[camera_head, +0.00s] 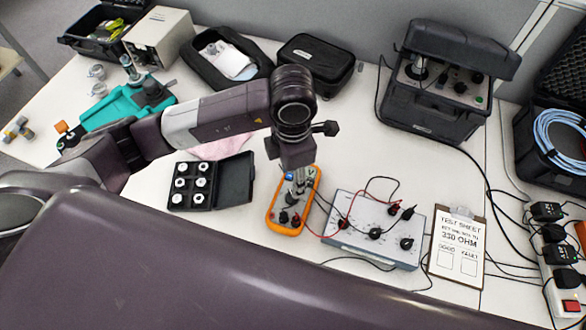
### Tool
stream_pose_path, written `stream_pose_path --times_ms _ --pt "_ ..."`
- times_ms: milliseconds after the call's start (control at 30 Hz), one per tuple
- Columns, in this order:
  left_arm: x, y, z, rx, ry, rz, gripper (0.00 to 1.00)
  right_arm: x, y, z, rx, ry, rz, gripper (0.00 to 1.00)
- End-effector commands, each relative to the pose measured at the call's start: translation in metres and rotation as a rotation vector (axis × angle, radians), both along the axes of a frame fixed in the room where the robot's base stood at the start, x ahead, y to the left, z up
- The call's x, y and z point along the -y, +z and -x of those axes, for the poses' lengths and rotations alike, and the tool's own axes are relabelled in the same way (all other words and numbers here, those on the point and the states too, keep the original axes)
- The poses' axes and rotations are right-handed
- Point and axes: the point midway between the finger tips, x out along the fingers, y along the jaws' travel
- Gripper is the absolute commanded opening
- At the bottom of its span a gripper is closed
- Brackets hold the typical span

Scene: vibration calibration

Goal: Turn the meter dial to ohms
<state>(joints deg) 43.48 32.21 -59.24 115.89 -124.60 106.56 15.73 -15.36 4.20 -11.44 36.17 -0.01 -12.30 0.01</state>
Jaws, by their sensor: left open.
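The orange-edged meter (275,212) lies on the white table in the middle of the picture. My left arm comes in from the left and ends above it. My left gripper (298,186) points down over the upper part of the meter, with its fingers at the dial area. It is open. The fingers and wrist hide the dial, so its setting cannot be read, and I cannot tell whether the fingers touch it. Dark and red plugs sit at the meter's lower end. My right gripper is not in view.
A grey box with knobs (362,236) stands right of the meter, with red and black leads around it. A clipboard (457,246) reads "TEST SHEET" and "330 OHM". A black case of white parts (190,187) lies left. A dark instrument case (436,112) stands behind.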

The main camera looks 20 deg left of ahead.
Motion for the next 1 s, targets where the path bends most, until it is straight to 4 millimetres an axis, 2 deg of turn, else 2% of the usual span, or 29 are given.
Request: stream_pose_path --times_ms 200,333,467,567,700,867,1000 --pt "0.000 -0.028 0.003 -0.006 0.001 -0.003 0.43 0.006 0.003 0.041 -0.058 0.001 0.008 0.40" --pt "0.000 -0.049 0.002 -0.004 0.001 -0.002 0.43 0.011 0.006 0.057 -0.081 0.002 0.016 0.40" --pt "0.000 -0.066 0.002 -0.003 0.001 -0.001 0.43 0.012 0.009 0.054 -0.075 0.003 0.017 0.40" --pt "0.000 -0.074 0.002 -0.003 -0.001 -0.001 0.43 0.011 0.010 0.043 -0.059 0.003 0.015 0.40" --pt "0.000 -0.077 0.001 -0.001 -0.001 -0.001 0.43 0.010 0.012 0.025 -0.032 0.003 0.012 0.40" --pt "0.000 -0.077 0.001 -0.001 -0.001 -0.001 0.43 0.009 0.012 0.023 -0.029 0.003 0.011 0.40" --pt "0.000 -0.077 0.001 -0.001 -0.001 -0.001 0.28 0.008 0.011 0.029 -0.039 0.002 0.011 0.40"
